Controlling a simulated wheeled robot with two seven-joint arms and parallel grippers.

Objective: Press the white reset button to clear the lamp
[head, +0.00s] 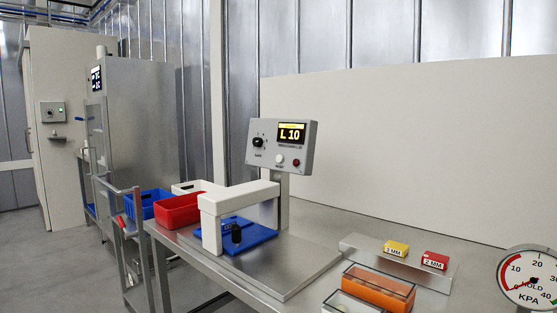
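A grey control box (281,145) stands on a post above the steel bench. Its yellow display (292,133) reads "L 10". The small white button (280,158) sits on the front panel below the display, with a label beneath it. A dark red lamp (296,162) is just to its right; I cannot tell for sure whether it is lit. A black knob (258,142) is at the panel's left. Nothing covers the button or the lamp. Neither of my grippers is in view.
A white arch (238,198) stands over a blue plate (245,236) in front of the box, with a small black object (236,233) there. Red (179,210) and blue (148,203) bins are left. An orange container (379,288) and a gauge (530,277) are front right.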

